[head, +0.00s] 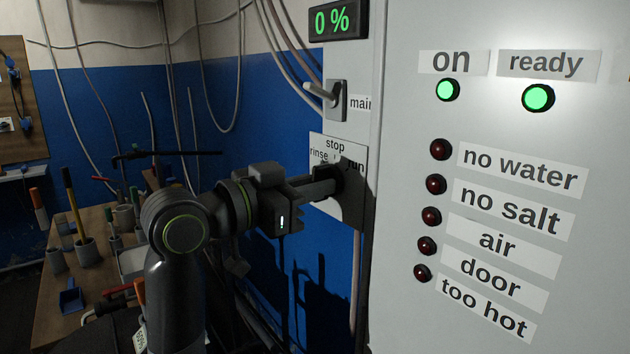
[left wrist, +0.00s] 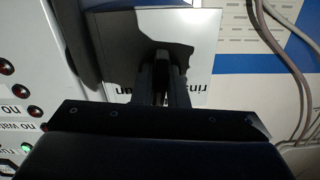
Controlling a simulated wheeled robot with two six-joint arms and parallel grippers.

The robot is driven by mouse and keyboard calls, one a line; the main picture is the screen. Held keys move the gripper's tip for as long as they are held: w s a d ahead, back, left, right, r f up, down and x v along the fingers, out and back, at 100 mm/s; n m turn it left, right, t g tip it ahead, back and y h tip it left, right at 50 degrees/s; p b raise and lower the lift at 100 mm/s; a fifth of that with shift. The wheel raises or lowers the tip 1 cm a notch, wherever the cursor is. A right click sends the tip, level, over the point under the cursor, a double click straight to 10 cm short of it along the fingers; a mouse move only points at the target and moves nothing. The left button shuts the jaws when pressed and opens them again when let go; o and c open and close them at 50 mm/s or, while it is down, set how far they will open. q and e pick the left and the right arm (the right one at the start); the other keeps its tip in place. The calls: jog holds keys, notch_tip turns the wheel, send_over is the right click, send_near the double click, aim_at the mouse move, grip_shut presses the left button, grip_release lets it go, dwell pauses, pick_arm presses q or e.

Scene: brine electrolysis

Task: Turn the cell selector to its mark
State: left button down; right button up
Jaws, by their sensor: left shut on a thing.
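The cell selector's white plate (head: 349,207) is on the narrow side of the pale cabinet, with the words "stop", "rinse" and "run" around its knob. My left gripper (head: 328,184) reaches in from the left and is shut on the dark selector knob, which its fingers mostly hide. In the left wrist view the two fingers (left wrist: 163,78) meet the plate (left wrist: 205,35), where the word "rinse" and part of "run" show. The knob's pointer is hidden, so I cannot tell its setting. My right gripper is not in view.
A main switch lever (head: 325,93) and a green "0 %" display (head: 336,20) are above the selector. On the cabinet front, the "on" lamp (head: 447,90) and "ready" lamp (head: 538,98) glow green; several red lamps look dark. A cluttered wooden bench (head: 70,300) stands at left.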

pick_arm(q)
jog(key=shift+n, duration=0.6)
jog(key=c, duration=1.4)
grip_release()
jog(key=shift+c, duration=0.2)
jog(key=b+v, duration=0.4)
jog(key=v, duration=1.3)
jog(key=shift+a+b, duration=0.15)
jog(key=shift+b, duration=0.15)
